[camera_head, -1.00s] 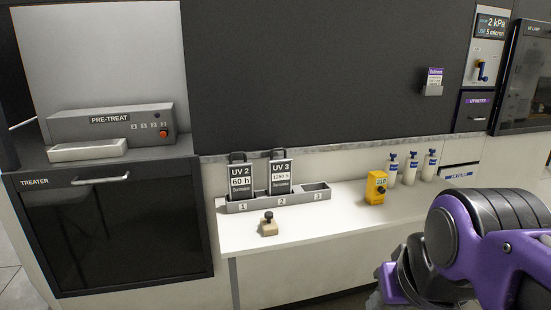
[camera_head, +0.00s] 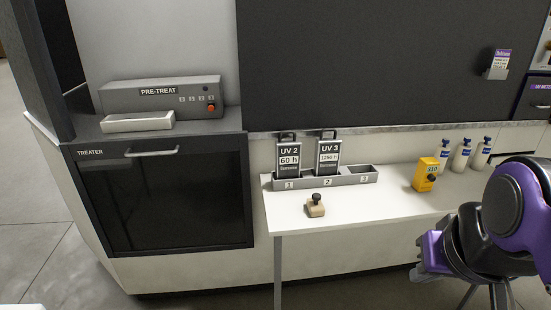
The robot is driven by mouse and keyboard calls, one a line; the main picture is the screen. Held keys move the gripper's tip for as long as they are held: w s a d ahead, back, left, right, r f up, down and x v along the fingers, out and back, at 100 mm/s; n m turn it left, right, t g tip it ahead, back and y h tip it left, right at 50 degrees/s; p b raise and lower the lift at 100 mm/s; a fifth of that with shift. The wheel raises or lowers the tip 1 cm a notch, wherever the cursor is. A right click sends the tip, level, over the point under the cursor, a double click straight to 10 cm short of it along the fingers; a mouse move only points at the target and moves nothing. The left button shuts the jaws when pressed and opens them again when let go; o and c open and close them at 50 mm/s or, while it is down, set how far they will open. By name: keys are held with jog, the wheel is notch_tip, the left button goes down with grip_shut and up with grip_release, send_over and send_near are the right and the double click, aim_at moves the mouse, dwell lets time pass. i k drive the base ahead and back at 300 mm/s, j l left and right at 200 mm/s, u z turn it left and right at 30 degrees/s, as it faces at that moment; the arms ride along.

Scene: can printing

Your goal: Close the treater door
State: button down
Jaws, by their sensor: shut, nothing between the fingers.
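The treater door (camera_head: 165,205) is a dark glossy panel in a dark frame, labelled TREATER. It lies flat on the front of the cabinet at the left, below an open bay. A silver bar handle (camera_head: 152,153) runs along its top edge. In the bay above it stands a grey PRE-TREAT unit (camera_head: 160,97) with a pale block in front. My gripper (camera_head: 424,264), purple and black, is at the lower right, in front of the bench. It is shut and empty, far from the door and its handle. Its fingertips are only partly visible.
A white bench (camera_head: 385,212) right of the cabinet bears a numbered rack (camera_head: 350,180) with UV 2 and UV 3 cartridges, a stamp (camera_head: 316,206), a yellow device (camera_head: 424,175) and several white bottles (camera_head: 461,155). The floor (camera_head: 40,235) at the left is clear.

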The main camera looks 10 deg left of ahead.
aim_at(177, 194)
jog(key=i+j+z, duration=0.1)
jog(key=j, duration=0.45)
jog(key=i+j+z, duration=0.1)
jog(key=j, duration=0.45)
jog(key=i+j+z, duration=0.1)
jog(key=j, duration=0.5)
